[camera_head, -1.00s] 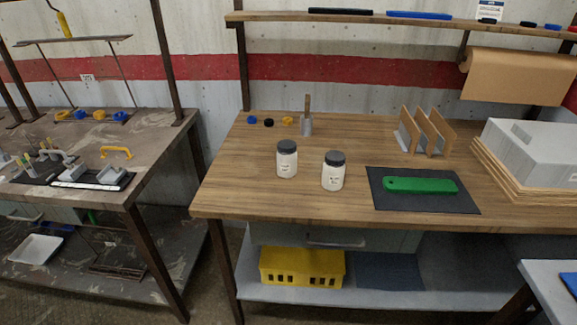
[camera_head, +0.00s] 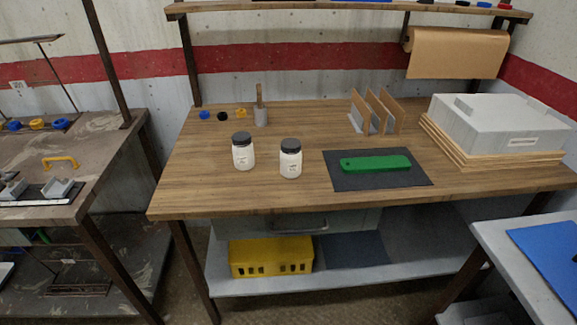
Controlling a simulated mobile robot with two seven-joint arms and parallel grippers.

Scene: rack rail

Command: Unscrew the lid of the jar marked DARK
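Two white jars with dark grey lids stand upright on the wooden workbench (camera_head: 190,198). The left jar (camera_head: 243,156) is a little farther back than the right jar (camera_head: 290,163). Each has its lid on: the left lid (camera_head: 241,137) and the right lid (camera_head: 291,145). Both jars carry small labels, but the print is too small to read, so I cannot tell which is marked DARK. Neither of my grippers is in view.
A green tool (camera_head: 376,163) lies on a dark mat (camera_head: 340,183) right of the jars. Behind are small coloured caps (camera_head: 222,116), a holder (camera_head: 261,116) and upright wooden dividers (camera_head: 376,112). A grey box (camera_head: 495,124) stands on boards at right. The bench front is clear.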

